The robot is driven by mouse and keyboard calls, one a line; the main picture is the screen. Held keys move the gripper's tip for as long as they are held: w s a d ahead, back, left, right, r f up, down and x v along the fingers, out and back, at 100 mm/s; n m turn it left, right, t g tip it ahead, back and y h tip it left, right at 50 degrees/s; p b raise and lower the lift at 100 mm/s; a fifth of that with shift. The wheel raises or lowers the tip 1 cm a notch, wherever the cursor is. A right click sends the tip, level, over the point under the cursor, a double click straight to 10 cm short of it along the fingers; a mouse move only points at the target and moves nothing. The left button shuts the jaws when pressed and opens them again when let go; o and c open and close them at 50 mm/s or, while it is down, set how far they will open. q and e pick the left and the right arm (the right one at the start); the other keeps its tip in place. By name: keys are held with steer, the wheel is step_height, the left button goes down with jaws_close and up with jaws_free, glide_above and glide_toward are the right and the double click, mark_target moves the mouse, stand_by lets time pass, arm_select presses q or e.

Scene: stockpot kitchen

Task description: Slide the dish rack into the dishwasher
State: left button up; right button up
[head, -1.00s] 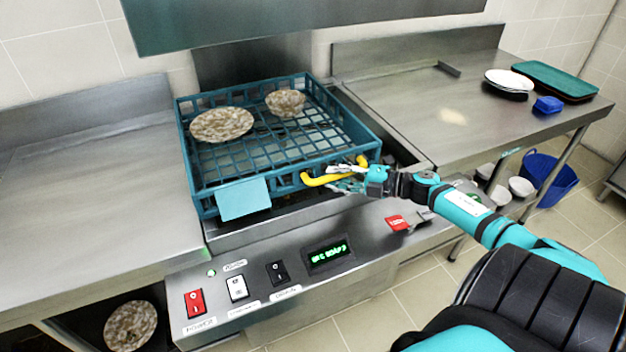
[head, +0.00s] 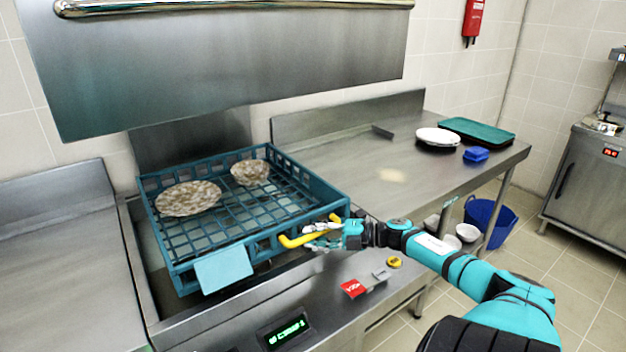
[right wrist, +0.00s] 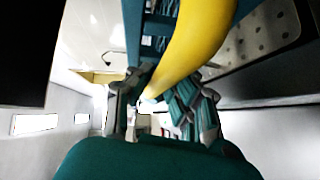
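The teal dish rack (head: 257,241) sits over the dishwasher (head: 215,330), under its raised steel hood (head: 220,70). It carries a mottled plate (head: 188,199) and a mottled bowl (head: 250,173). A yellow handle (head: 291,242) is on its front right side. My right gripper (head: 318,238) is at this handle, its fingers closed around it. In the right wrist view the yellow handle (right wrist: 195,45) runs down between the fingers, beside the rack's teal wall (right wrist: 135,30). My left gripper is not in view.
A steel counter (head: 50,270) on the left is bare. The right counter (head: 350,170) holds white plates (head: 438,136), a green tray (head: 478,129) and a blue item (head: 475,154) toward its far end. A red tag (head: 353,288) is on the front panel.

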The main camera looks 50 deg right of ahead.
steer(key=o, duration=0.4)
steer(key=shift+r, duration=0.25)
steer(key=shift+o, duration=0.4)
steer(key=shift+f, duration=0.1)
steer(key=shift+s+f, duration=0.1)
steer(key=v, duration=1.1)
steer(key=shift+s+d, duration=0.25)
steer(key=shift+s, duration=0.1)
